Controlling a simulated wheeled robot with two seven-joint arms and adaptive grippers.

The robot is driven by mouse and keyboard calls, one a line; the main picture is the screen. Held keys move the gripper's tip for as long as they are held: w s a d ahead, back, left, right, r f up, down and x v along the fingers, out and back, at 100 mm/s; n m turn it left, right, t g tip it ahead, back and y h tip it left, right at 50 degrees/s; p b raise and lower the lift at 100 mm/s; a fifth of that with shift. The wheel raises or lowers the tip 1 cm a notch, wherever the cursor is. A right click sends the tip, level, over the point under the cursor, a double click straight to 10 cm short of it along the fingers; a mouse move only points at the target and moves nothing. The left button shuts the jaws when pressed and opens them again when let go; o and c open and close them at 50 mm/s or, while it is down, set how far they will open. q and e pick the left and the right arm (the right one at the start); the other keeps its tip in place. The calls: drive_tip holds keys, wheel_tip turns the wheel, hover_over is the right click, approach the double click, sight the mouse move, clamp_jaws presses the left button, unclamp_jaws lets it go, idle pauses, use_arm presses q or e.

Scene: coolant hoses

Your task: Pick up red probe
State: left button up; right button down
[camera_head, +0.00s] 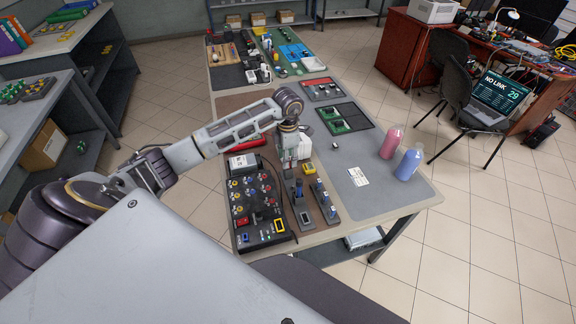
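My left gripper (289,170) points down over the near workbench, just right of the black panel. Its fingers are small here, and I cannot tell whether they are open or shut. I cannot clearly make out a red probe. A small red item (254,143) shows just below my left forearm, partly hidden by it, and I cannot tell whether it is the probe. The black panel (258,208) carries several coloured knobs, a white-faced meter and a yellow-framed part. My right gripper is out of view.
A grey-blue mat (385,195) with a white card (358,176) lies to the right. A pink bottle (391,142) and a blue bottle (408,164) stand at its right edge. Blue-topped fixtures (324,200) stand right of the panel. A green board (346,118) lies farther back.

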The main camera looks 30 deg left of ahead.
use_arm(q)
drive_tip(key=shift+w+f, duration=0.15)
drive_tip(key=shift+f, duration=1.35)
drive_tip(key=shift+c, duration=0.3)
drive_tip(key=c, duration=0.8)
